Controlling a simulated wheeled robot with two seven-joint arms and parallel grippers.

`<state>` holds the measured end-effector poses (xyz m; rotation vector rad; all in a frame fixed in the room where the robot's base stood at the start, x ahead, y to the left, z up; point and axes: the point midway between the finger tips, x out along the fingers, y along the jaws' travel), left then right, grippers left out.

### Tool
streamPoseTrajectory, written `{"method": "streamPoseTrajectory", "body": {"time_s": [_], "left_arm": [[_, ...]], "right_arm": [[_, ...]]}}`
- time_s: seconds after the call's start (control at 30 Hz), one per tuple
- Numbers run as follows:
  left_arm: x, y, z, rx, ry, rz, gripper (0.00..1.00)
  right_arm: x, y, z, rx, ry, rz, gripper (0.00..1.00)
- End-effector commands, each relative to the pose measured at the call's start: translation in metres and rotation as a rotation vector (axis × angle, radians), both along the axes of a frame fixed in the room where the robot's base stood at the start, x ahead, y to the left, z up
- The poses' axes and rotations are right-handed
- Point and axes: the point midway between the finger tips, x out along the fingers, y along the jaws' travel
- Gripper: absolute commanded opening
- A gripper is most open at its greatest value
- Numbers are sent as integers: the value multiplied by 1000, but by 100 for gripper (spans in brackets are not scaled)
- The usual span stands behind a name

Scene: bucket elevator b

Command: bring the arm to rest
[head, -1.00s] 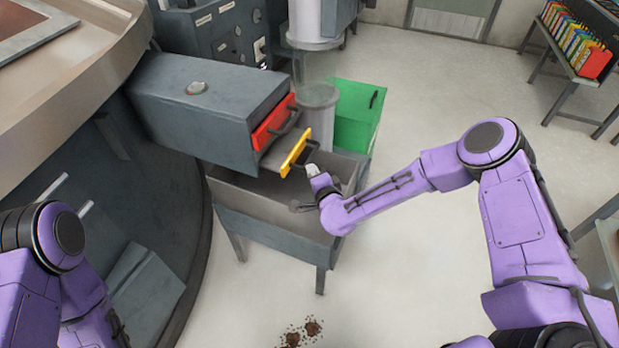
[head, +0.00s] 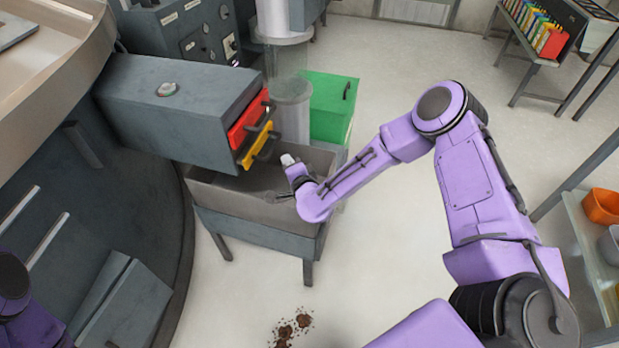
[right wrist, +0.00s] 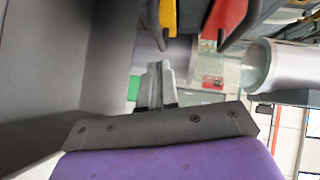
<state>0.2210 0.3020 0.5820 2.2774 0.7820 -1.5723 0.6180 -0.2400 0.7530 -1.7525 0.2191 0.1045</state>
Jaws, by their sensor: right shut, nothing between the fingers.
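My right gripper (head: 288,160) is at the end of the purple arm reaching in from the right. Its pale fingers are shut and empty, over the open grey bin and just right of the yellow drawer. The shut fingers also show in the right wrist view (right wrist: 160,84). The yellow drawer front (head: 257,145) sits below the red drawer front (head: 247,118) in a grey cabinet (head: 175,110). Both look nearly flush with it. Both fronts show at the top of the right wrist view. Only a bit of my left arm shows at the lower left; its gripper is out of view.
The grey bin (head: 255,230) stands on legs under the drawers. A clear column (head: 290,100) and a green box (head: 330,108) stand behind it. Brown crumbs (head: 290,328) lie on the floor. A shelf with an orange bin (head: 602,205) is at right.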

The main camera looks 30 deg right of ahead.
Motion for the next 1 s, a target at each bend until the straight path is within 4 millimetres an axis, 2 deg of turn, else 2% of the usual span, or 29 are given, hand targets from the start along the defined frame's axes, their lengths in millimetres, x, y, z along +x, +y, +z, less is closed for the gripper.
{"method": "streamPoseTrajectory", "body": {"time_s": [0.1, 0.3, 0.43, 0.7, 0.77, 0.87, 0.9, 0.97, 1.0], "left_arm": [[-1, 0, -6, 0, 2, 0, 94], [0, 0, -11, 0, 1, 0, 94], [0, 0, -12, 0, 1, 0, 94], [0, 0, -11, 0, 1, 0, 94], [0, 0, -11, 0, 1, 0, 94], [0, 0, -12, -1, 1, 0, 94], [0, 0, -12, 0, 1, 0, 94], [0, 0, -11, -1, 1, 0, 94], [0, 0, -11, 0, 1, 0, 94]], "right_arm": [[-35, 8, 5, 3, 3, 9, 0], [-80, 7, 13, 3, 4, 1, 0], [-93, 8, 15, 1, 5, -1, 0], [-96, 11, 14, -22, 18, 17, 0], [-104, 13, -1, -72, 99, 42, 0], [-146, 16, -54, -211, 332, 122, 0], [-172, 15, -79, -276, 443, 165, 0], [-215, 9, -113, -375, 613, 230, 0], [-245, 2, -132, -437, 720, 268, 0]]}}
